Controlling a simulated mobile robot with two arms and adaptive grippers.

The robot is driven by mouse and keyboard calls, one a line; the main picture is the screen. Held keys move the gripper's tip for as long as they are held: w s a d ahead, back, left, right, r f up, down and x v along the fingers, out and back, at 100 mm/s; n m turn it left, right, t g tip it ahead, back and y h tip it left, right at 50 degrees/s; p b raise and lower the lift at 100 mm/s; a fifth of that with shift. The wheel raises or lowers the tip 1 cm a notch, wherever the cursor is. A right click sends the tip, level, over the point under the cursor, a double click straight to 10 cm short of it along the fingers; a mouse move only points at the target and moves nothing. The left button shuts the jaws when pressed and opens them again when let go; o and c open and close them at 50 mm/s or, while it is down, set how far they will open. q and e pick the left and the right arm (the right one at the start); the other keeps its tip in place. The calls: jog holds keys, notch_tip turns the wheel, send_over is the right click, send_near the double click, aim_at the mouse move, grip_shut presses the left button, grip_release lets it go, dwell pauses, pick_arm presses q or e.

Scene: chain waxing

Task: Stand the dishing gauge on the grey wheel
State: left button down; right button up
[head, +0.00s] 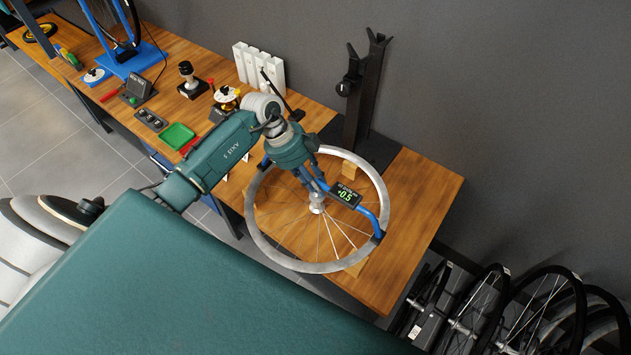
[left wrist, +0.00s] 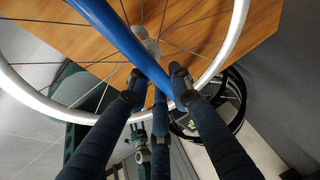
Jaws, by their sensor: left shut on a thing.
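The grey wheel (head: 262,238) lies flat at the right end of the wooden bench, with its hub and spokes showing. The dishing gauge (head: 369,216) is a blue arched bar with a dark display reading +0.5. It spans the wheel, its right foot over the near-right rim and its left end by the far-left rim; whether both feet touch cannot be told. My left gripper (head: 318,184) is shut on the bar above the hub. The left wrist view shows the fingers (left wrist: 160,92) around the blue bar (left wrist: 118,32), with the wheel rim (left wrist: 45,103) beyond. My right gripper is out of view.
A black stand (head: 359,100) rises behind the wheel against the wall. White upright blocks (head: 258,67), a green tray (head: 178,136) and small tools are on the bench to the left. Several wheels (head: 520,310) stand in a rack at lower right.

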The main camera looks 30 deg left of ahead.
pick_arm(q)
jog(key=c, duration=1.5)
grip_release()
jog(key=shift+o, duration=0.2)
jog(key=shift+f, duration=0.1)
jog(key=shift+a, duration=0.1)
jog(key=v, duration=1.2)
